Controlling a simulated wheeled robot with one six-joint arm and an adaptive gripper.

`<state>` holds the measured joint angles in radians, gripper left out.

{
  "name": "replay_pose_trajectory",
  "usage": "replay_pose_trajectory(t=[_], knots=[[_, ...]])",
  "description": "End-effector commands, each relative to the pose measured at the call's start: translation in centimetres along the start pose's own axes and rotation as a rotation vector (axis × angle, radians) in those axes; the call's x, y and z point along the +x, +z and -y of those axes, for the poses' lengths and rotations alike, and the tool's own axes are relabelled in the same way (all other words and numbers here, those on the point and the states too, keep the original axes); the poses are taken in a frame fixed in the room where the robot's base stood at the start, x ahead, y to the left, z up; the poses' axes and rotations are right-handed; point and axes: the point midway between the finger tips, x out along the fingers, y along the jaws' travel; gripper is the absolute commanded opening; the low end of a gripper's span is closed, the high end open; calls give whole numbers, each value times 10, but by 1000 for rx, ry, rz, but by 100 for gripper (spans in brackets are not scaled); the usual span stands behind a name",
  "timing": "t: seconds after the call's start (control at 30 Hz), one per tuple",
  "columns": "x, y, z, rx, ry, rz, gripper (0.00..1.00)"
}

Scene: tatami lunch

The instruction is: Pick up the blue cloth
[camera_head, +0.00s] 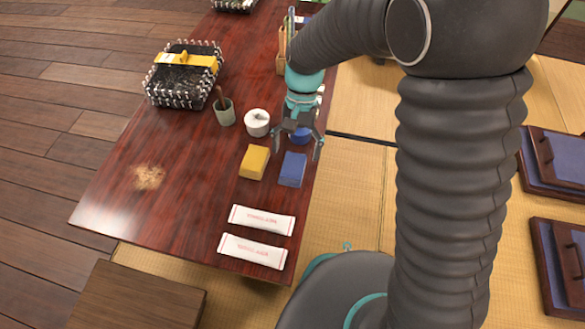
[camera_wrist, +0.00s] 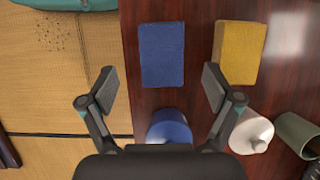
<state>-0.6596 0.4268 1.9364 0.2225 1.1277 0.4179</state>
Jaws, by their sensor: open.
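The blue cloth (camera_head: 292,169) is a small folded rectangle lying flat on the dark red table near its right edge. In the wrist view the blue cloth (camera_wrist: 162,55) lies at the top centre, ahead of my fingertips and apart from them. My gripper (camera_head: 299,149) hangs over the table just behind the cloth. In the wrist view my gripper (camera_wrist: 157,88) is open, its two fingers spread wide with nothing between the tips. A round blue object (camera_wrist: 169,127) is below, near the gripper's base, partly hidden by it.
A yellow block-shaped cloth (camera_head: 254,162) lies close left of the blue one. A white lidded pot (camera_head: 257,122) and a green cup (camera_head: 224,112) stand behind. Two white packets (camera_head: 262,219) lie in front. The table's right edge is close to the cloth, with tatami (camera_wrist: 62,85) beyond.

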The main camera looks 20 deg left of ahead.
Motion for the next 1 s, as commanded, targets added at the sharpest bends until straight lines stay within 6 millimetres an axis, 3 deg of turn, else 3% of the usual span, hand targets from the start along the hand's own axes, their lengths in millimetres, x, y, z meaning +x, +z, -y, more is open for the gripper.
replay_pose_trajectory(t=[0.4, 0.7, 0.77, 0.93, 1.0], knots=[[48, -2, 4, 0, 1, 2, 90], [52, -2, 4, 0, 0, 0, 90], [52, -2, 4, 0, 0, 0, 80], [52, -2, 4, 0, 0, 0, 37], [52, -2, 4, 0, 0, 0, 33]])
